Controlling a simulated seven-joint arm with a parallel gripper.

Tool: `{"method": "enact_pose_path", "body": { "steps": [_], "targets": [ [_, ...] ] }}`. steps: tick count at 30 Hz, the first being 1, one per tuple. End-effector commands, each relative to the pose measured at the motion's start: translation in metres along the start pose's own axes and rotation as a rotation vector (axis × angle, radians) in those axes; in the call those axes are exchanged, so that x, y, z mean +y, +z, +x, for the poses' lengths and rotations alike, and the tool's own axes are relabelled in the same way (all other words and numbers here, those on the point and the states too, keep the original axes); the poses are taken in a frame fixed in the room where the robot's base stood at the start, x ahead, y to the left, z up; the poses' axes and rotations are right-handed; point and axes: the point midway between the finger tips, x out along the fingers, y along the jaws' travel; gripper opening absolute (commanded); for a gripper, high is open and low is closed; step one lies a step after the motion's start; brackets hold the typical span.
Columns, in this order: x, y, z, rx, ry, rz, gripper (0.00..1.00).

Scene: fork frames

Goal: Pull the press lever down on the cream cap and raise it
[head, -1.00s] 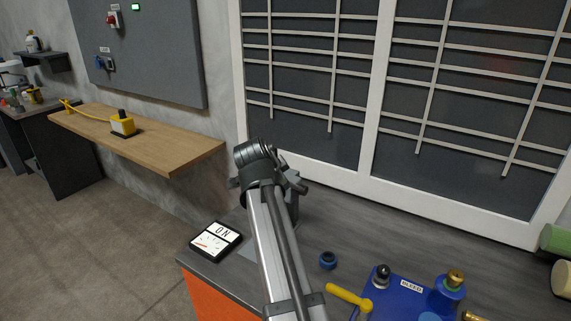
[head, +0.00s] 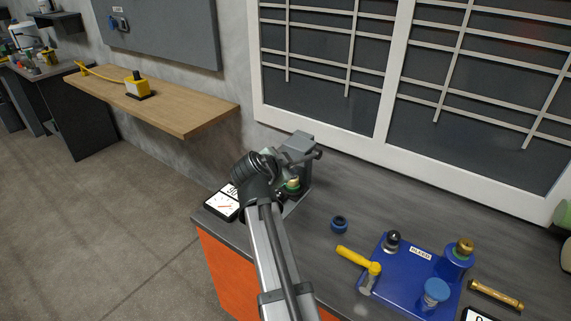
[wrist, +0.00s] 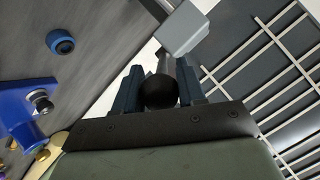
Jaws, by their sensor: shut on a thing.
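The press (head: 300,143) stands at the back left of the grey bench, with a grey head and a dark lever bar. In the wrist view my gripper (wrist: 160,90) is shut on the lever's black ball knob (wrist: 158,92), one finger on each side. The lever's rod runs from the knob to the grey press head (wrist: 186,28). In the head view my wrist hides the knob and fingers. A small green and gold piece (head: 291,185) shows below the press head, partly hidden by my arm. I cannot make out the cream cap there.
A blue ring (head: 340,224) lies on the bench right of the press. A yellow-handled hammer (head: 358,260) lies by a blue plate (head: 402,292) bearing several fittings. A display panel (head: 222,203) sits left of my arm. A barred window stands behind the bench.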

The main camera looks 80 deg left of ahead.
Motion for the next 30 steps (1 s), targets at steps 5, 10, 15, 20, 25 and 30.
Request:
{"method": "enact_pose_path", "body": {
  "steps": [5,10,15,20,25,30],
  "targets": [
    [0.004,0.000,0.001,-0.002,0.009,0.001,0.00],
    [0.003,0.000,0.001,-0.001,0.007,0.001,0.55],
    [0.002,-0.001,0.000,0.000,0.005,0.000,0.64],
    [0.001,-0.001,0.000,0.000,0.003,0.000,0.64],
    [0.002,-0.001,-0.010,0.000,0.002,0.000,0.64],
    [0.002,-0.001,-0.037,0.001,0.001,0.000,0.64]
  ]
}}
